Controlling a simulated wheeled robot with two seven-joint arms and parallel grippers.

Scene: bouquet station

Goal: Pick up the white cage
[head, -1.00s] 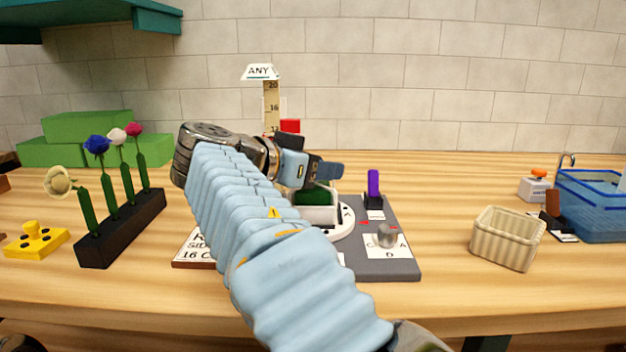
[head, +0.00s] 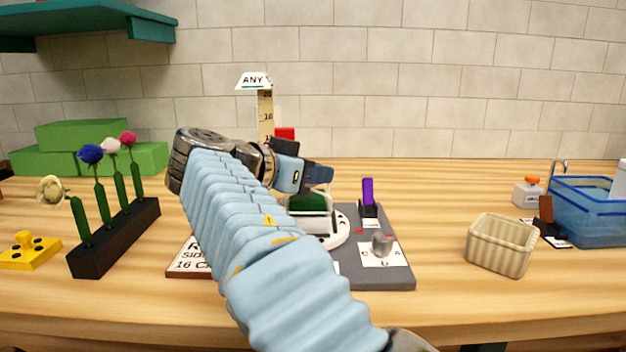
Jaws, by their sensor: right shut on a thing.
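The white cage (head: 316,215) shows only in part, beneath my right gripper, with something dark green inside or behind it. My right gripper (head: 318,178) is at the middle of the grey board, reached by my blue-sleeved arm from the lower right. It is shut on what appears to be the white cage; the wrist and arm hide much of the contact. I cannot tell whether the cage is clear of the white lettered disc (head: 338,236) below it. My left gripper is out of view.
The grey board (head: 395,270) carries a purple piece (head: 368,190) and a metal knob (head: 382,243). A black flower rack (head: 115,245) and yellow block (head: 30,252) stand left. A ruler post (head: 266,115) rises behind. A cream basket (head: 499,248) and blue tub (head: 590,220) stand right.

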